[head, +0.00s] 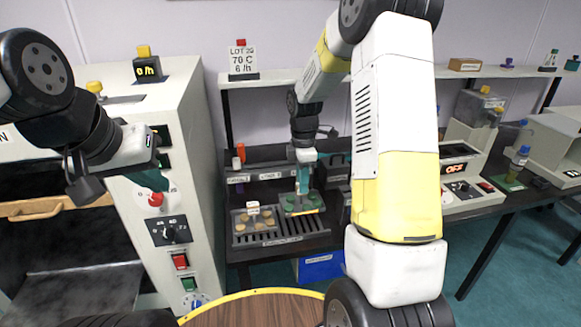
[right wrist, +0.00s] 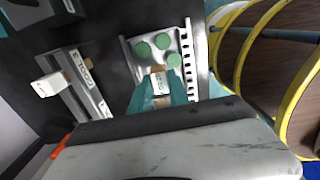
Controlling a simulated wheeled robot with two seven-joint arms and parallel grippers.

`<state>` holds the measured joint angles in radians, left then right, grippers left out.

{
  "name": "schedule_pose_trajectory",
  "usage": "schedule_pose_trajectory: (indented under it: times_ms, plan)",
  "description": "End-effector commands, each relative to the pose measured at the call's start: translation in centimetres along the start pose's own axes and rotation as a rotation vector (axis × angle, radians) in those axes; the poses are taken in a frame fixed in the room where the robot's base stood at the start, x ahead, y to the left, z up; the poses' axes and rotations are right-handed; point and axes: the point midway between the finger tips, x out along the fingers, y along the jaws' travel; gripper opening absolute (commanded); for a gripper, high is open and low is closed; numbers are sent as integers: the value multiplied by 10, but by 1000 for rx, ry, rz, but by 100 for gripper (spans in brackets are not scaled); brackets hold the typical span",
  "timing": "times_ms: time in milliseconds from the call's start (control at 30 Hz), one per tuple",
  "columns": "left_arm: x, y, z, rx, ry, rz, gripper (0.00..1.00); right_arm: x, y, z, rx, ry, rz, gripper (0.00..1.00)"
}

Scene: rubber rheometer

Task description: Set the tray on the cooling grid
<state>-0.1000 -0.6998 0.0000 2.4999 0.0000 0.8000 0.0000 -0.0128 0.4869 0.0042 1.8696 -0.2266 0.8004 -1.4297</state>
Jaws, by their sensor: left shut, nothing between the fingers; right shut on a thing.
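A tray of green discs (head: 300,204) is at the far end of the right half of the dark slotted cooling grid (head: 302,227). My right gripper (head: 303,188) comes down from above and is shut on this tray. In the right wrist view, the teal fingers (right wrist: 163,92) close on a small labelled piece at the tray's edge, with green discs (right wrist: 162,41) beyond. I cannot tell whether the tray touches the grid. My left gripper (head: 152,180) is shut and empty, in front of the grey control cabinet near its red knob.
Tan discs (head: 262,215) with a small white tag lie on the grid's left half. A dark box (head: 337,168) and small bottles stand behind. A lit instrument (head: 456,170) is to the right. A round wooden table (head: 255,308) with a yellow rim is in front.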

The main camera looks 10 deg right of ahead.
Motion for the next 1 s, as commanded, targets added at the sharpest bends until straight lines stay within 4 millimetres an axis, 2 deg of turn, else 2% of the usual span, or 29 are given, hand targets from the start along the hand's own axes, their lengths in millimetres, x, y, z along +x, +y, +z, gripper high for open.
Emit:
schedule_pose_trajectory:
  times_ms: [333,700,1000]
  plan:
    - [0,0,0,0,0,0,0,1,0,1,1,1,-1,0]
    - [0,0,0,0,0,0,0,38,0,0,0,1,-1,0]
    - [0,0,0,0,0,0,0,37,0,0,0,1,0,0]
